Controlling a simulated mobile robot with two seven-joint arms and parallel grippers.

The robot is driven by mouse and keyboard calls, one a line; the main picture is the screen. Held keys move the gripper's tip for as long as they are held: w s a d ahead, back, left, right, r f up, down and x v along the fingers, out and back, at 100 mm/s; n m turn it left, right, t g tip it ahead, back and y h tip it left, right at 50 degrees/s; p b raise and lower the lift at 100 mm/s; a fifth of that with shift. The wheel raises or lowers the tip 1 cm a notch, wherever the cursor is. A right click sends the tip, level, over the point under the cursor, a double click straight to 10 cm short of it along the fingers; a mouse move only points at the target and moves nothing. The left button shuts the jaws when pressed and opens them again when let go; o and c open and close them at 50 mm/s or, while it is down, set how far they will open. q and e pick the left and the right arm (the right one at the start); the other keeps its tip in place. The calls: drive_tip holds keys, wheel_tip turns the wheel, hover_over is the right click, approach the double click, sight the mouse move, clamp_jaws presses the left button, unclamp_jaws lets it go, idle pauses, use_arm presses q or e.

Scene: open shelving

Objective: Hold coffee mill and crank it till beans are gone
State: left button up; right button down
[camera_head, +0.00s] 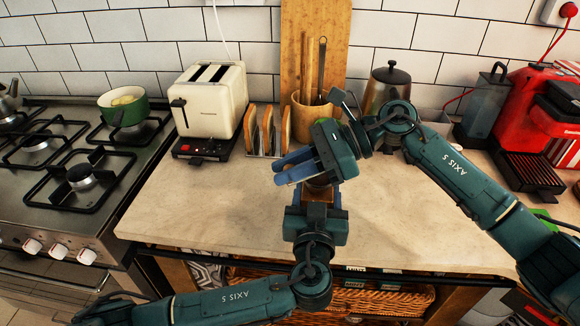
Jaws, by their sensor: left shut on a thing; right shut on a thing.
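The coffee mill (318,194) is a small brown wooden body near the middle of the counter. My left gripper (320,198), its arm coming in from the lower left, is shut on the mill's body with blue fingers on either side. My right gripper (278,171), its arm coming in from the right, lies across and above the mill, with its blue fingers pointing left. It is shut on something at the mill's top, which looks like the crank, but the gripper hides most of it. The mill's top and any beans inside are hidden.
A toaster (212,100), a toast rack (268,132), a utensil pot (312,118) and a metal canister (384,86) stand along the back. A gas stove (60,205) is at left, a red coffee machine (535,105) at right. The counter's left front (195,210) is clear.

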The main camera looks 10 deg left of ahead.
drive_tip(key=w+m+t+h, duration=0.4)
drive_tip(key=w+m+t, duration=0.2)
drive_tip(key=m+t, duration=0.7)
drive_tip(key=shift+w+t, duration=0.3)
drive_tip(key=shift+t, duration=0.2)
drive_tip(key=shift+f+h, duration=0.1)
drive_tip(key=shift+h, duration=0.2)
drive_tip(key=c, duration=1.3)
unclamp_jaws()
drive_tip(key=v, duration=1.2)
